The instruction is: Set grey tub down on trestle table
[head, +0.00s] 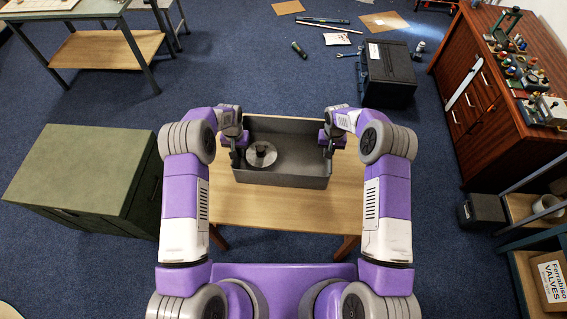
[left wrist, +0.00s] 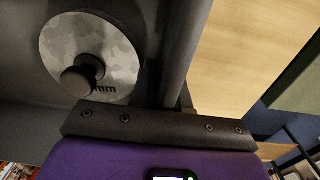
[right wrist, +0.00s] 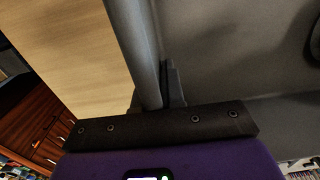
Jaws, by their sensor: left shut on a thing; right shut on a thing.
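The grey tub (head: 300,178) is an open box at the middle of the head view, over the wooden trestle table (head: 265,212). I cannot tell whether its base touches the table top. A round metal disc with a knob (head: 261,154) lies inside the tub at the left; it also shows in the left wrist view (left wrist: 112,50). My left gripper (head: 236,150) is shut on the tub's left wall, with the rim (left wrist: 187,45) between its fingers. My right gripper (head: 328,145) is shut on the tub's right wall, with the rim (right wrist: 133,40) between its fingers.
A green cabinet (head: 85,165) stands left of the table. A black case (head: 389,68) and loose tools lie on the blue floor beyond. A red-brown wooden cabinet (head: 495,120) stands at the right. The table's near part is bare.

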